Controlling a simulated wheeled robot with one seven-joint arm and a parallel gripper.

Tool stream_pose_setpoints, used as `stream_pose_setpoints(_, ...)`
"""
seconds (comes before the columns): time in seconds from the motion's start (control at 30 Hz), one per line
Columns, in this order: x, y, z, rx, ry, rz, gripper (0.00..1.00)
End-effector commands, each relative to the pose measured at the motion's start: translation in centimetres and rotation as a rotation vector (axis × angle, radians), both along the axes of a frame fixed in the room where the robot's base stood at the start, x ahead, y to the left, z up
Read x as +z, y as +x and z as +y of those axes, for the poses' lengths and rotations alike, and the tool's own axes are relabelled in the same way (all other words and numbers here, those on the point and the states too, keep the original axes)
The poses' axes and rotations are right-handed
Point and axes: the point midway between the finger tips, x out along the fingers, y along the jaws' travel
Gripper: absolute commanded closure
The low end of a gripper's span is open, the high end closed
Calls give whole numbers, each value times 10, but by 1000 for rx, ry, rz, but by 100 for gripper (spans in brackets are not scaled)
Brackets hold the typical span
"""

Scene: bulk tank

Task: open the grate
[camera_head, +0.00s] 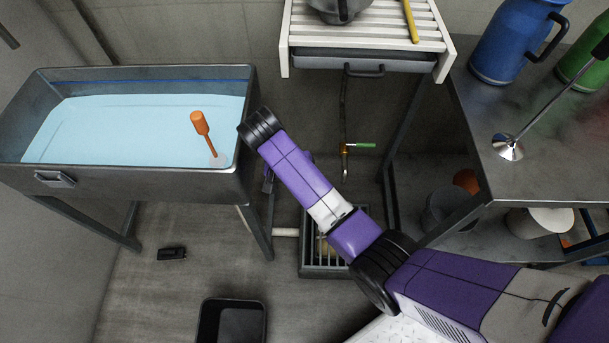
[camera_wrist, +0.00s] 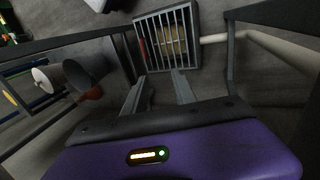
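The grate (camera_head: 318,258) is a grey barred cover in a square frame on the floor, partly hidden behind my arm in the head view. In the wrist view the grate (camera_wrist: 168,40) lies ahead of my fingers, and its bars look flat across the frame. Something tan shows beneath the bars. My gripper (camera_wrist: 160,77) has its two grey fingers spread with nothing between them. The fingertips point at the near edge of the grate; I cannot tell if they touch it. In the head view my gripper is mostly hidden by my arm.
A metal tank (camera_head: 145,185) of pale blue liquid with an orange-handled tool (camera_head: 201,126) stands left. A pipe (camera_wrist: 250,38) runs beside the grate. A metal table (camera_head: 545,180) stands right, a slatted rack (camera_head: 380,25) at the back. A black bin (camera_head: 232,306) sits on the floor.

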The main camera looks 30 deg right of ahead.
Motion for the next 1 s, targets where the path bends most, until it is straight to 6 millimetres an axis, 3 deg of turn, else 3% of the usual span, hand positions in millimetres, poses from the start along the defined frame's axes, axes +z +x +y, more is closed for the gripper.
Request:
stream_pose_setpoints(0.1, 21, 0, 0, 1, 0, 0, 67)
stream_pose_setpoints(0.3, 31, 0, 0, 1, 0, 2, 67)
stream_pose_setpoints(0.87, 30, 0, 0, 1, 0, 2, 67)
stream_pose_setpoints(1.0, 23, -5, 1, 16, 10, -14, 67)
